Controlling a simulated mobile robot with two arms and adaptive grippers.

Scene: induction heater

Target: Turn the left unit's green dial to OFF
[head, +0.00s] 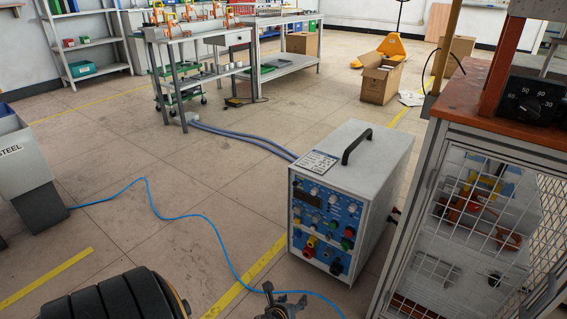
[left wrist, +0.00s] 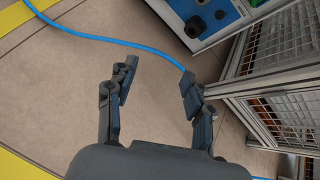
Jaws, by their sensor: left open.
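The heater unit (head: 382,165) is a grey box with a black top handle and a blue control panel on the floor at centre right. The lower corner of the unit (left wrist: 205,18) shows at the top there. My right gripper is not seen.
A blue cable (head: 208,219) runs over the floor and passes near my left gripper. A wire-mesh cabinet (head: 430,185) with an orange top stands close on the right. A grey bin (head: 22,165) is at the left.

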